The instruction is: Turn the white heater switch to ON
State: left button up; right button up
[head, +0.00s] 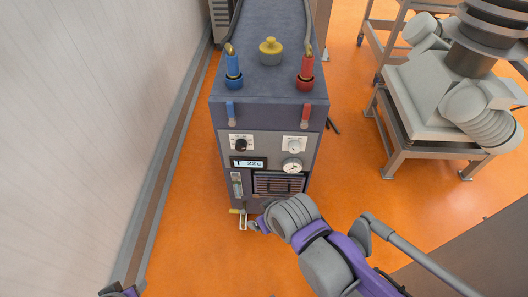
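The white switch (294,146) is a round white knob on a pale plate at the upper right of the machine's front panel. Its markings are too small to read, so I cannot tell its setting. My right gripper (250,223) is low in front of the machine, below and left of the vent and well apart from the white switch. Its fingers are small and partly hidden by my own wrist, so I cannot tell if they are open or shut. My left gripper is out of view; only a bit of purple arm shows at the bottom left edge.
The dark blue machine (262,118) also carries a black knob (241,145), a display (248,163) reading about 22c, a gauge (292,166), and blue (233,66) and red (307,68) fittings on top. A wall stands left; a cart (402,134) stands right.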

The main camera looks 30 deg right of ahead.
aim_at(295, 147)
jog(key=z, duration=1.45)
